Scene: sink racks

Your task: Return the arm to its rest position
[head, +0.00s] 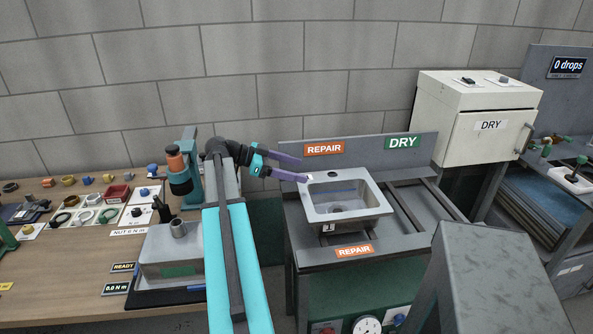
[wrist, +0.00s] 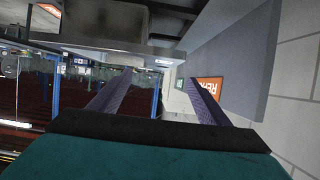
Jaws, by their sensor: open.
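My gripper (head: 285,167) is open and empty in the head view, its two purple fingers spread and pointing right. It hangs in the air at the left edge of the repair rack, left of the grey sink (head: 343,200). In the wrist view my gripper (wrist: 165,95) shows both fingers apart with nothing between them. The sink lies on the left part of the rack, and its underside seems to show at the top of the wrist view. My teal arm reaches up from the bottom of the head view.
A wooden bench (head: 60,270) with small parts and a grey block fixture (head: 172,255) stands at left. A white DRY cabinet (head: 480,125) stands at right. The rack's right slot (head: 415,205) under the DRY sign is empty. A grey box-like shape (head: 490,285) stands at the front right.

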